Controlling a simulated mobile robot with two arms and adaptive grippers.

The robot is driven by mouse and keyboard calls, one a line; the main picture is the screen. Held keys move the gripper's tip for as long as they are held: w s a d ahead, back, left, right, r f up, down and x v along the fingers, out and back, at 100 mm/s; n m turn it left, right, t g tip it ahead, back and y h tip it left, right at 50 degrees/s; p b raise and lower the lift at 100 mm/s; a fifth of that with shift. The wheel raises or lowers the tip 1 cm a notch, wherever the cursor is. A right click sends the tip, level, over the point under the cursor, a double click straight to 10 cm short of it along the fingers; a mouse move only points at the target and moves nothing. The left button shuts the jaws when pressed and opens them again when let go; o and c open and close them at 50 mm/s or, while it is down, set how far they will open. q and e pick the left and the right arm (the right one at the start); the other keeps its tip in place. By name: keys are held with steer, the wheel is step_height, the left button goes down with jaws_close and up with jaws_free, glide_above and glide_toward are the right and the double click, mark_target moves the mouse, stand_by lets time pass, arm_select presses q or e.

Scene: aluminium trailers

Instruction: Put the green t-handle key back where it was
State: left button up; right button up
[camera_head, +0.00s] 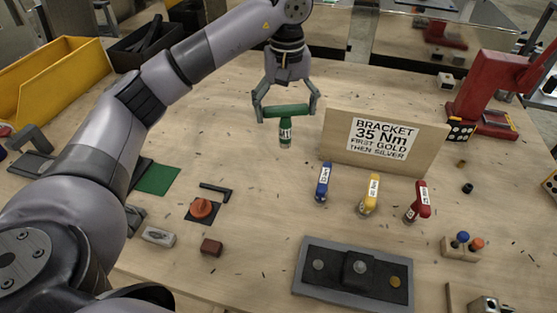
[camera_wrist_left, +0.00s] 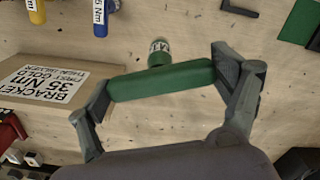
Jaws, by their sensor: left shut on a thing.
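The green t-handle key (camera_head: 285,132) is held by its crossbar in my left gripper (camera_head: 286,108), with its labelled shaft hanging down above the bench. In the left wrist view the green crossbar (camera_wrist_left: 162,80) lies between the two fingers of the left gripper (camera_wrist_left: 165,84), one finger at each end. Blue (camera_head: 323,182), yellow (camera_head: 370,193) and red (camera_head: 418,203) t-handle keys stand in a row in front of the sign board. Whether the green key's tip touches the bench is unclear. My right gripper is not in view.
A wooden sign board (camera_head: 418,162) reading "BRACKET 35 Nm" stands right of the green key. A dark plate with bolts (camera_head: 325,287) lies at the front. A red press (camera_head: 490,90) is at right. Bench around the green key's left and front is mostly clear.

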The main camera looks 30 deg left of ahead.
arm_select(q)
step_height(320, 180, down, 16)
steer(key=p, duration=0.4)
steer(key=shift+a+r, duration=0.15)
steer(key=shift+r, duration=0.1)
steer(key=shift+f, duration=0.15)
steer(key=o, duration=1.5)
steer(key=shift+o, duration=0.2)
